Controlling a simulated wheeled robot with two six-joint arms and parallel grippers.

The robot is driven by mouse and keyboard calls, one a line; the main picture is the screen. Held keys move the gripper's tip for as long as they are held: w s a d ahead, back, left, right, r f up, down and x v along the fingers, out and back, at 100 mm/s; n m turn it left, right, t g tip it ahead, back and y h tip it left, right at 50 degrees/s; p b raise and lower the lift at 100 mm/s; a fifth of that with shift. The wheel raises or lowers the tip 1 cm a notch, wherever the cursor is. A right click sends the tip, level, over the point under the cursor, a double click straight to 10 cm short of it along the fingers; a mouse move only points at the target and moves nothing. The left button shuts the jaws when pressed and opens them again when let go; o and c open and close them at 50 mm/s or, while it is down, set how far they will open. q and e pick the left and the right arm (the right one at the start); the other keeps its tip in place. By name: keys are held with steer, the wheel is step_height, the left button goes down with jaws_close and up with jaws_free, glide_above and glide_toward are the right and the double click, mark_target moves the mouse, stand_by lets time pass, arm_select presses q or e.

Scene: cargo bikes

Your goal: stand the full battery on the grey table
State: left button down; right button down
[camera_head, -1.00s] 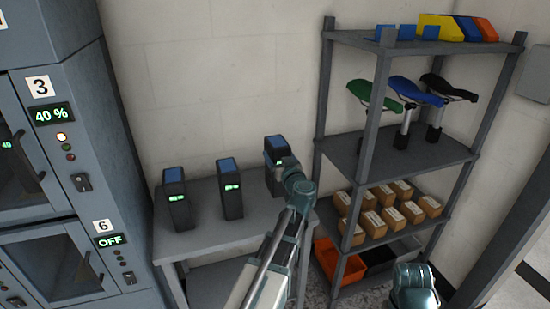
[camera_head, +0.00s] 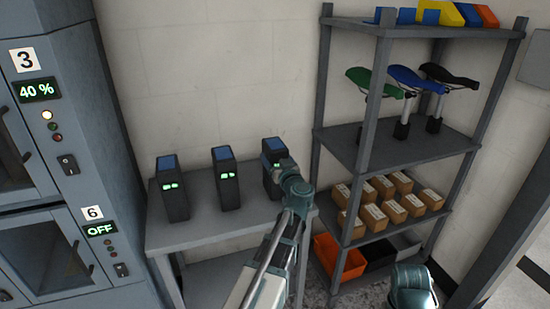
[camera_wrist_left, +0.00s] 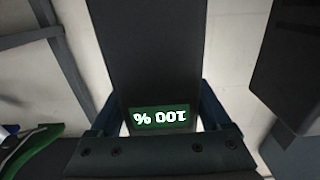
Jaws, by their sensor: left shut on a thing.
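The full battery (camera_head: 272,182) is a dark upright block with a blue top, at the right end of the row in the head view. In the left wrist view the battery (camera_wrist_left: 147,55) shows upside down, with a green "100 %" display. My left gripper (camera_head: 283,170) is shut on it, one finger on each side. The battery is over the right part of the grey table (camera_head: 215,234). Its base looks at or just above the top; contact is partly hidden by my gripper and cannot be told.
Two other dark batteries stand on the table to the left, one near (camera_head: 225,185) and one farther left (camera_head: 173,195). A charging cabinet (camera_head: 85,185) is at the left. A grey shelf rack (camera_head: 345,140) with saddles and boxes stands close at the right.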

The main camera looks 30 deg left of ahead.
arm_select(q)
steer(key=shift+r, duration=0.1)
jaws_free()
steer(key=v, duration=1.2)
steer(key=shift+s, duration=0.1)
